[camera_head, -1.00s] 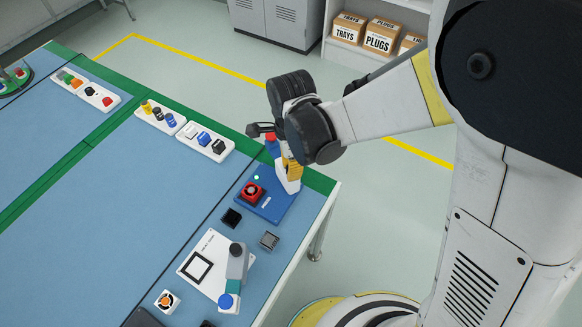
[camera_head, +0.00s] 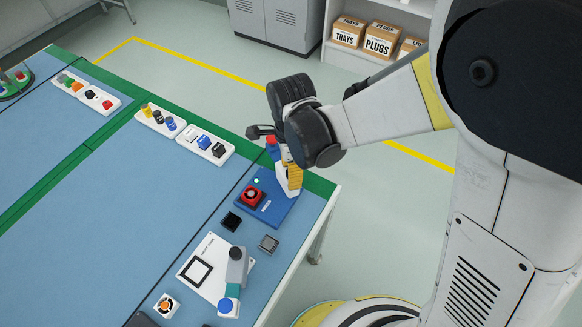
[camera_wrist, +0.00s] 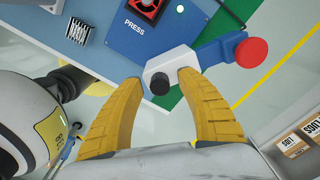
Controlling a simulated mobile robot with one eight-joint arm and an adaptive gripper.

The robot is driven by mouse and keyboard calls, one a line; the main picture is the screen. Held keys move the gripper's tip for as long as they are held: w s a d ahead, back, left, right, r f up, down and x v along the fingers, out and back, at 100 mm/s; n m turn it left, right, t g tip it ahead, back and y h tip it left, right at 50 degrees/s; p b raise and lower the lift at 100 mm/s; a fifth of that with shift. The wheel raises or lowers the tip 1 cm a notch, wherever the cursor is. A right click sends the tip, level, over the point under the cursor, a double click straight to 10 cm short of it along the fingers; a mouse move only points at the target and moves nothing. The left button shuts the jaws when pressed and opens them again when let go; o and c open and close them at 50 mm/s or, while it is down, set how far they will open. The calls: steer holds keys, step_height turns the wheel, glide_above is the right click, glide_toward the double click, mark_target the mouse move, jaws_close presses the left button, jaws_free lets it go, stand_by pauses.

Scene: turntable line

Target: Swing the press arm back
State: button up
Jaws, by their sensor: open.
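The press is a blue base (camera_head: 268,212) at the table's near right corner, marked PRESS in the wrist view (camera_wrist: 120,42). A red holder with a dark fan-like part (camera_head: 251,195) sits on it. The press arm (camera_wrist: 212,54) is blue, with a red round end (camera_wrist: 251,53), and points right in the wrist view, away from the red holder. Its white hub (camera_wrist: 172,65) has a dark knob (camera_wrist: 160,83). My gripper (camera_wrist: 160,77) is open, its yellow fingers at either side of the hub. I cannot tell whether they touch it. In the head view the fingers (camera_head: 293,173) partly hide the arm.
A white plate with a black square frame (camera_head: 196,272) and a grey arm (camera_head: 236,267) lies nearer. A black block (camera_head: 231,220) and a grey finned block (camera_head: 269,243) lie between. White trays (camera_head: 206,145) of small parts line the green edge. The table's middle is clear.

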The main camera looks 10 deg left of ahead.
step_height(320, 180, up, 12)
stand_by(0.4)
